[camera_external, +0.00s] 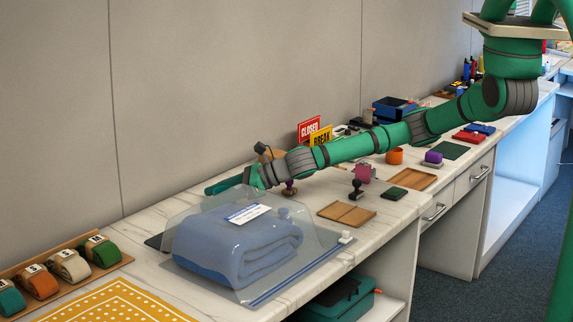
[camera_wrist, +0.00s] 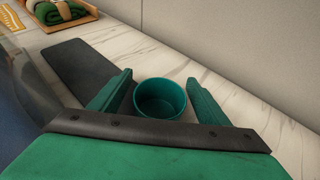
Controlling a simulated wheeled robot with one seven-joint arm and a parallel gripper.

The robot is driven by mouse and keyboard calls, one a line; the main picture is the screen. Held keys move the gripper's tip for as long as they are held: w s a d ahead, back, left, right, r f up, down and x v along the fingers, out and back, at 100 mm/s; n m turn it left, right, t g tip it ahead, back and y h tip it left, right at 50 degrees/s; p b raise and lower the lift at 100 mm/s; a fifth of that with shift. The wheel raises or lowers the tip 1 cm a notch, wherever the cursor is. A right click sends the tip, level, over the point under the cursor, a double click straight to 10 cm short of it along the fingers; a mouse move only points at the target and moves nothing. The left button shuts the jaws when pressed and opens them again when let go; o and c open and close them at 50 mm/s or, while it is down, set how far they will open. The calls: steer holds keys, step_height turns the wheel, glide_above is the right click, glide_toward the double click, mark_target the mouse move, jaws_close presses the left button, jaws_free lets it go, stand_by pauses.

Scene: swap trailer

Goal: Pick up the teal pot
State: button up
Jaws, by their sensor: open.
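The teal pot (camera_wrist: 160,99) shows in the wrist view as a small, round, open-topped cup standing on the marble counter. My gripper (camera_wrist: 158,88) is open, with one green finger on each side of the pot. I see a small gap beside the pot on each side, so the fingers do not appear to press on it. The pot looks empty. In the external view my gripper (camera_external: 225,184) is low over the counter behind the bagged blanket, and I cannot make out the pot there.
A clear bag with a folded blue blanket (camera_external: 235,245) lies just in front of my gripper. A dark flat mat (camera_wrist: 78,72) lies beside the pot. The wall (camera_wrist: 240,40) runs close behind. Rolled bands on a wooden tray (camera_external: 118,262) stand at left, stamps (camera_external: 357,190) at right.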

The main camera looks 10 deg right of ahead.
steer(key=shift+a+f, duration=0.15)
steer(key=shift+a, duration=0.2)
steer(key=shift+c, duration=0.7)
steer(key=c, duration=1)
